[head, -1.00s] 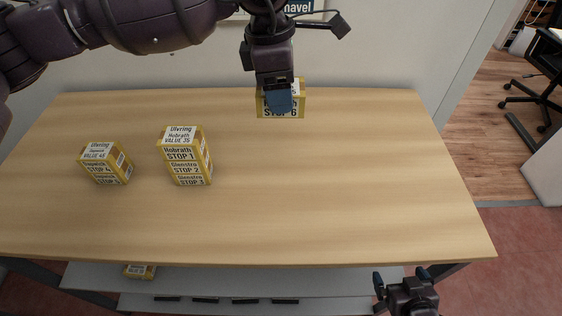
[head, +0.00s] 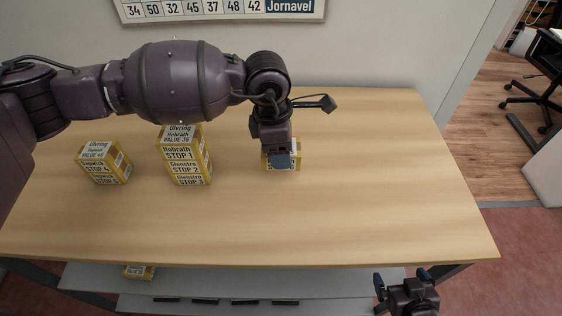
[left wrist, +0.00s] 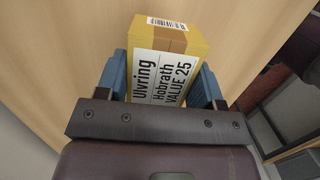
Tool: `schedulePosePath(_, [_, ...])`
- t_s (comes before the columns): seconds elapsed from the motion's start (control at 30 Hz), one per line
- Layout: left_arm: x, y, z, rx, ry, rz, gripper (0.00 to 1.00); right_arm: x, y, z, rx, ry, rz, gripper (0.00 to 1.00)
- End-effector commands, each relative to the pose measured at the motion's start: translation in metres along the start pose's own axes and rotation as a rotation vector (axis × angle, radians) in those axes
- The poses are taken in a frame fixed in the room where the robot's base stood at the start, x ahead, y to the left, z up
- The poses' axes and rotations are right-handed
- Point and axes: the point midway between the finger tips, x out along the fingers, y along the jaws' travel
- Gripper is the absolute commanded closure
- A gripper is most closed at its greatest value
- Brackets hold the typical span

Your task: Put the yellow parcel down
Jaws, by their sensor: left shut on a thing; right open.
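The yellow parcel (head: 292,161) with white labels is at the centre right of the wooden counter (head: 375,200) in the head view. My left gripper (head: 283,160) is shut on it from above and hides much of it. In the left wrist view the parcel (left wrist: 170,62) sits between the two blue fingers, its label reading "Ulvring Hobrath VALUE 25". I cannot tell whether its underside touches the counter. My right gripper (head: 402,277) is open and empty, low in front of the counter's front edge.
A taller yellow parcel stack (head: 188,160) stands left of the held parcel, and a smaller yellow parcel (head: 104,162) stands further left. Another yellow parcel (head: 139,271) lies on the grey shelf (head: 215,285) below. The counter's right and front middle are clear.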

Motion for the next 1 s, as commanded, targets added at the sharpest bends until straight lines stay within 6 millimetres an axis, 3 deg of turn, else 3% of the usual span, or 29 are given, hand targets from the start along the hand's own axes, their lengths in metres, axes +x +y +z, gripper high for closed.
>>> schedulePosePath(0.3, [0.047, 0.0, -0.007, 0.0, -0.001, -0.004, 0.66, 0.002, -0.002, 0.003, 0.003, -0.003, -0.001, 0.0])
schedulePosePath(0.77, [0.055, 0.0, -0.008, 0.0, 0.0, -0.002, 0.66, 0.003, -0.002, 0.003, 0.002, -0.002, -0.001, 0.0])
schedulePosePath(0.8, [0.054, 0.0, -0.008, 0.0, 0.0, -0.002, 0.34, 0.003, -0.002, 0.002, 0.002, -0.001, -0.001, 0.0])
schedulePosePath(0.93, [0.054, 0.0, -0.008, 0.0, 0.0, -0.002, 0.14, 0.002, -0.001, 0.002, 0.001, 0.0, -0.001, 0.0])
schedulePosePath(1.0, [0.054, 0.0, -0.008, 0.0, 0.0, -0.002, 0.13, 0.002, -0.001, 0.002, 0.001, 0.0, -0.001, 0.0])
